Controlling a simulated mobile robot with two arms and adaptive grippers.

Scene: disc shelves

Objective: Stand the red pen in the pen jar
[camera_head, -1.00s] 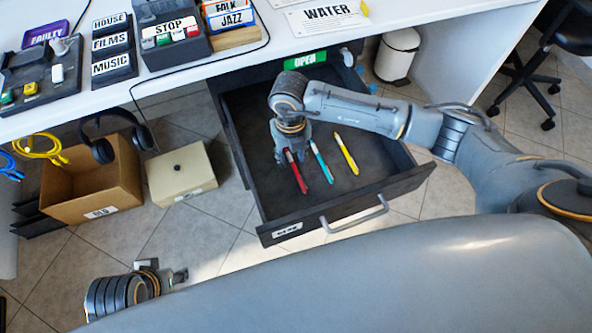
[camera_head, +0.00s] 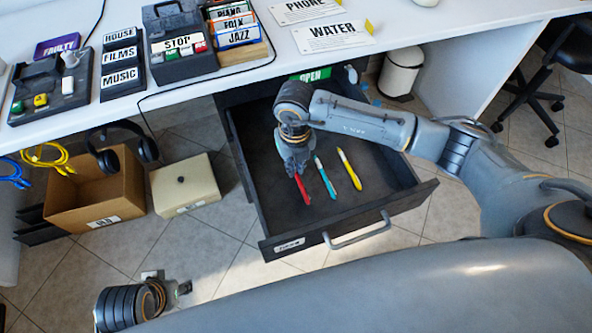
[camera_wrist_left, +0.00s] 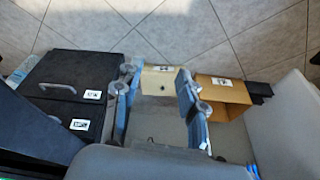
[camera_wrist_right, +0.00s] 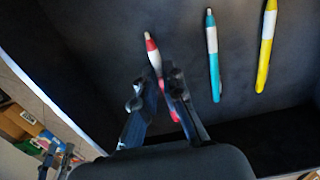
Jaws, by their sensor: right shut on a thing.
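The red pen (camera_head: 303,190) with a white band is at the left of the pens in the open drawer (camera_head: 265,205). My right gripper (camera_head: 298,170) reaches down into the drawer and is shut on the red pen. In the right wrist view the red pen (camera_wrist_right: 151,52) passes between the fingertips (camera_wrist_right: 158,88), its pale tip pointing away. I cannot tell whether it is clear of the drawer floor. My left gripper (camera_head: 182,288) is low above the floor at the left; in the left wrist view its fingers (camera_wrist_left: 155,95) are apart and empty. I cannot make out the pen jar.
A teal pen (camera_head: 325,178) and a yellow pen (camera_head: 349,170) lie beside the red one. The desk top (camera_head: 300,62) overhangs the drawer's back. A brown box (camera_head: 97,195) and a cream box (camera_head: 184,185) stand on the floor left of the drawer.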

